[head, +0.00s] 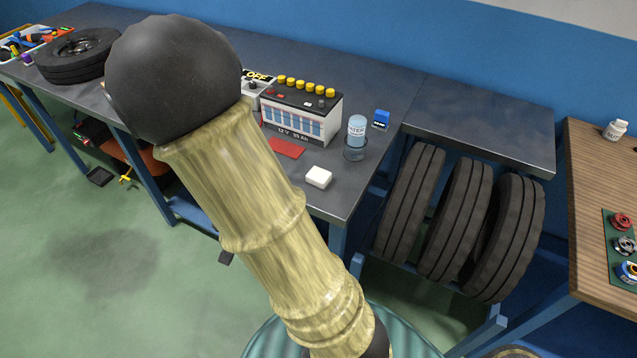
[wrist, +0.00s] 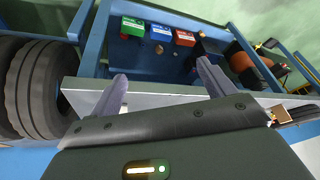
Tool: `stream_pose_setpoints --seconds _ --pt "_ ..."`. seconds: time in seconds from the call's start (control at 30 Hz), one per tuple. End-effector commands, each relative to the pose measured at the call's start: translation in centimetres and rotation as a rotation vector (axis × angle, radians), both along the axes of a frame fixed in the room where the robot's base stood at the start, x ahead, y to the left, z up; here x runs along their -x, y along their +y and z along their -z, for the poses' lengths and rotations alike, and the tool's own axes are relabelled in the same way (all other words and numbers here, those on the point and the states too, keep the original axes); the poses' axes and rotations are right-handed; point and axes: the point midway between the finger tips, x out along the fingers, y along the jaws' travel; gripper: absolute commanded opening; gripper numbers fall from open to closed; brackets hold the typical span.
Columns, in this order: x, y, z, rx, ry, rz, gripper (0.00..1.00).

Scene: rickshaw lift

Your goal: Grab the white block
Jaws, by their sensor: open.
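The white block (head: 318,177) lies on the dark grey workbench (head: 310,200) close to its front edge, in the head view. It sits in front of a red flat piece (head: 286,147) and a water bottle in a glass (head: 355,150). My arm crosses the head view just left of the block, and my gripper is hidden there. In the wrist view my gripper (wrist: 161,72) is open, its two fingers spread with nothing between them. Beyond the fingers are the bench edge and the space under it. The block does not show in the wrist view.
A battery (head: 302,112) with yellow caps stands behind the block, with a small blue box (head: 381,119) to the right. Three tyres (head: 455,220) stand in a rack under the right-hand bench. A loose tyre (head: 75,53) lies far left.

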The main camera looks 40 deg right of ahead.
Motion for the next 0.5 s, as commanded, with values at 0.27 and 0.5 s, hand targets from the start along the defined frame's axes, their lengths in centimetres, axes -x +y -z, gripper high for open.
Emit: stream_pose_setpoints --seconds 0.27,0.5 --pt "-1.2 -7.7 3.7 0.395 -0.219 0.399 0.82" --pt "-0.9 -11.2 0.7 0.660 -0.425 0.565 0.82"
